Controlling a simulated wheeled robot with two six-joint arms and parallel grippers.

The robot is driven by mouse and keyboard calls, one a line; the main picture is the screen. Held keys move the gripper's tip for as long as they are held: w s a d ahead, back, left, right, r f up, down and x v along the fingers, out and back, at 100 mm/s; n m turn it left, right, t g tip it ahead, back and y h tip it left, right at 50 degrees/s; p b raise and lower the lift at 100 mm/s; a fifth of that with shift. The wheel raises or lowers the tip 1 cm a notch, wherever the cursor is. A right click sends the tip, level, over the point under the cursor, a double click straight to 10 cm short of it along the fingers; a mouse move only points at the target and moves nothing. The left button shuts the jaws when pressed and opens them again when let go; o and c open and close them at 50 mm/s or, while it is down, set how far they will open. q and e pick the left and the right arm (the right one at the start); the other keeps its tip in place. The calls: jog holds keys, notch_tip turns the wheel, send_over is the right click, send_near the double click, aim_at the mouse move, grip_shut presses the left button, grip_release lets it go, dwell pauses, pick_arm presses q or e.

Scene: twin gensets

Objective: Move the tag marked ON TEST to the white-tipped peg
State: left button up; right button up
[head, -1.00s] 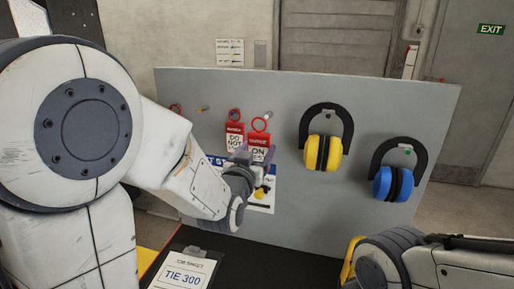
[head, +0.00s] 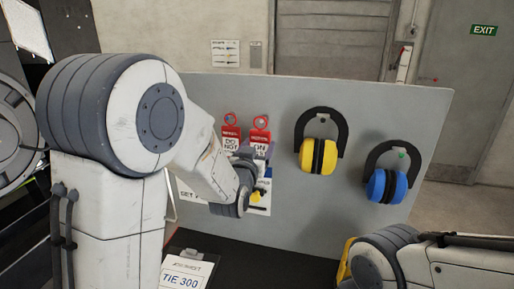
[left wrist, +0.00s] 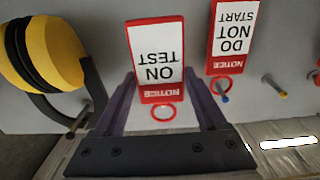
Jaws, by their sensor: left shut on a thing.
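The ON TEST tag (left wrist: 156,62), red and white with a red ring (left wrist: 163,113), is between the fingers of my left gripper (left wrist: 158,85), which is shut on it. No peg shows through that ring in the left wrist view. The tag also shows in the head view (head: 259,137), partly hidden by the gripper. The DO NOT START tag (left wrist: 232,40) hangs beside it at a blue-tipped peg (left wrist: 224,98). A yellow-tipped peg (left wrist: 283,94) is bare. I cannot make out a white-tipped peg. My right gripper is not in view; only that arm shows.
The grey board (head: 290,220) carries yellow ear defenders (head: 320,156) and blue ear defenders (head: 387,186) to the right. A job sheet reading TIE 300 (head: 186,270) lies below the board on a dark surface. My left arm covers the board's left part.

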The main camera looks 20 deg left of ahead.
pick_arm(q)
jog(key=shift+w+f+p, duration=0.1)
jog(key=shift+w+p, duration=0.35)
jog(key=shift+w, duration=0.85)
jog(key=shift+w+f+b, duration=0.45)
jog(key=shift+w+b, duration=0.15)
jog(key=shift+b, duration=0.1)
jog(key=shift+w+b, duration=0.1)
jog(key=shift+b, duration=0.25)
jog(key=o, duration=1.3)
jog(key=shift+f, duration=0.1)
